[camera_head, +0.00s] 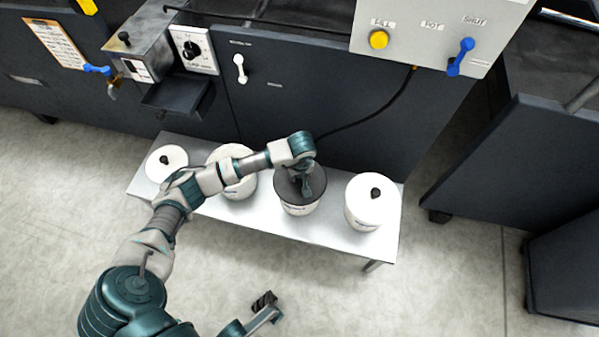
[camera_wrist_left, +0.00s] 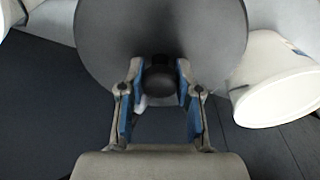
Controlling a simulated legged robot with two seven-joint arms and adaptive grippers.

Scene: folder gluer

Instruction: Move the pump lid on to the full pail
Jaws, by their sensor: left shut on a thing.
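The pump lid (camera_head: 288,184) is a dark grey disc with a black knob, at the top of a white pail (camera_head: 300,208), third from the left on the bench. My left gripper (camera_head: 306,188) is over it, shut on the knob. In the left wrist view, the knob (camera_wrist_left: 159,78) sits between the fingers, in front of the dark disc (camera_wrist_left: 205,35). I cannot tell whether the lid touches the pail. Another white pail (camera_head: 240,189) stands to its left, partly hidden by my left arm. A pale round pail top (camera_wrist_left: 280,98) shows at right in the wrist view. My right gripper (camera_head: 265,304) is low in the head view; its jaws are unclear.
A white knobbed lid (camera_head: 166,162) lies at the bench's left end. The metal bench (camera_head: 330,237) is narrow. A black hose (camera_head: 385,108) hangs from the control box (camera_head: 430,30) in front of the dark machine.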

